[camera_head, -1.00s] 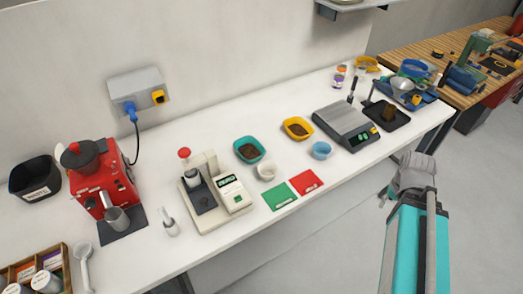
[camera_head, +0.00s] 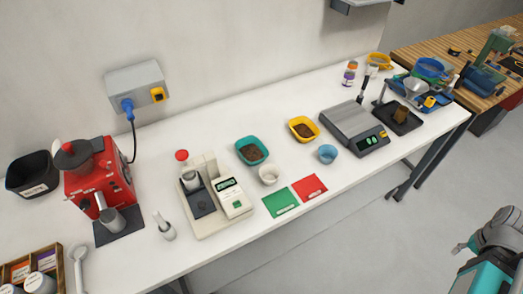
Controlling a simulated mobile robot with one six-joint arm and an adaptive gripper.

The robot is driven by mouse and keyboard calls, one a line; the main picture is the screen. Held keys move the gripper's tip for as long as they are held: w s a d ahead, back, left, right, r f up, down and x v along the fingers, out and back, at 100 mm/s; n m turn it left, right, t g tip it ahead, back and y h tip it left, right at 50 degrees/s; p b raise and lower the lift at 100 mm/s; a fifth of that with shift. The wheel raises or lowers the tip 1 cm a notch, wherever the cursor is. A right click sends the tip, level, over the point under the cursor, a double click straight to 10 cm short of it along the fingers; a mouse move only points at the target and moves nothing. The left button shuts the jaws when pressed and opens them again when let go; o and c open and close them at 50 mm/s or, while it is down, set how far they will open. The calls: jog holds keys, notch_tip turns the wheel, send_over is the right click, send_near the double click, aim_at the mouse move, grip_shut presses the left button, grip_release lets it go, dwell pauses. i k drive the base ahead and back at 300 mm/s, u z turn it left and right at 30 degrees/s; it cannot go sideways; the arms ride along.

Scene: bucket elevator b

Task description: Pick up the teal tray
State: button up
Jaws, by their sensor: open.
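The teal tray (camera_head: 240,146) is a small, rounded-square dish with brown grounds in it. It sits upright on the white bench, left of the yellow tray and just behind a small white cup. Nothing holds it. Part of my arm (camera_head: 502,232) shows at the lower right edge, over the floor in front of the bench and well away from the teal tray.
A white scale (camera_head: 231,198) stands left of the teal tray, with a white cup (camera_head: 268,175) in front. A yellow tray (camera_head: 297,121), blue cup (camera_head: 327,154) and grey scale (camera_head: 352,123) are to the right. Green (camera_head: 281,203) and red (camera_head: 310,186) cards lie near the front edge.

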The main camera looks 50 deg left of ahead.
aim_at(253, 151)
jog(key=k, duration=1.05)
jog(key=u, duration=1.5)
jog(key=i, duration=0.9)
jog(key=z, duration=0.05)
